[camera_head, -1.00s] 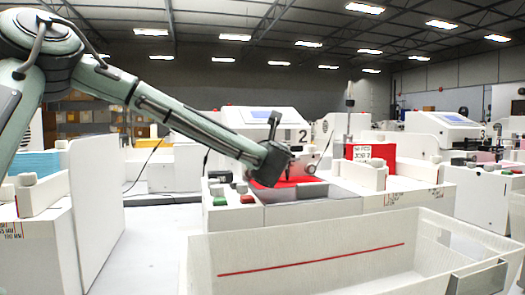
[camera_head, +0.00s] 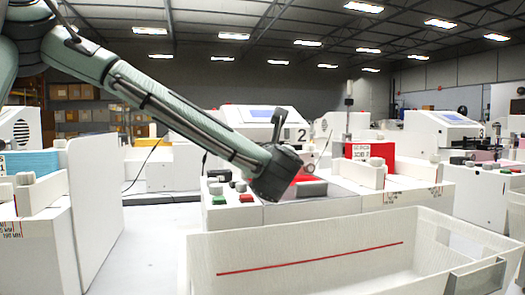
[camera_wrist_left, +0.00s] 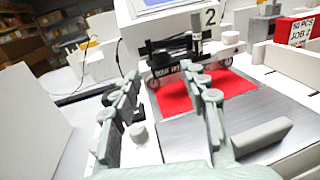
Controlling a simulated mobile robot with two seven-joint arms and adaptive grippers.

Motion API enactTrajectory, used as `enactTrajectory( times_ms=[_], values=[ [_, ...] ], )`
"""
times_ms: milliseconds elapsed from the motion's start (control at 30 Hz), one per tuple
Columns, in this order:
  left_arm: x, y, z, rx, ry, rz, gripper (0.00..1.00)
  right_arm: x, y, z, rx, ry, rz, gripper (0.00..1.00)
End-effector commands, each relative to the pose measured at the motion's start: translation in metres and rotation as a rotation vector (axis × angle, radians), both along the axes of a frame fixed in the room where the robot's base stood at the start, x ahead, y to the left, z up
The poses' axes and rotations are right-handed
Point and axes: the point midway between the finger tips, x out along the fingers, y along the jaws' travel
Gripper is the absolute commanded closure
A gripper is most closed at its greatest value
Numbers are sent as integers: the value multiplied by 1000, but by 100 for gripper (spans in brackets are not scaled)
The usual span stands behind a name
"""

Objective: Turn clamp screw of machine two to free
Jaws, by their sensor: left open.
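Machine two (camera_head: 262,117) is a white plotter with a blue screen and a "2" label; it also shows in the left wrist view (camera_wrist_left: 165,20). A dark carriage (camera_wrist_left: 170,68) spans its bed above a red sheet (camera_wrist_left: 205,95). My right gripper is not seen.
A white bin (camera_head: 310,262) with a red line stands in front. Green and red buttons (camera_head: 219,200) are on the machine's front left. A red job card (camera_head: 370,152) stands at its right. A white panel (camera_head: 95,205) of another machine rises at left.

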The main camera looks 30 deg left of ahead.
Motion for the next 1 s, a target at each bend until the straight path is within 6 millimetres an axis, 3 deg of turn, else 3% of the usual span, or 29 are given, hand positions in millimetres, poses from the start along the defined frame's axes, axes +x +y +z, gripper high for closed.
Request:
enactTrajectory(
  times_ms=[300, 1000],
  values=[
    [-28, -21, 0, 1, 1, 1, 56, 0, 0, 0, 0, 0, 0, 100],
    [-28, -21, 0, 1, 1, 1, 56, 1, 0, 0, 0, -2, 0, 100]
  ],
)
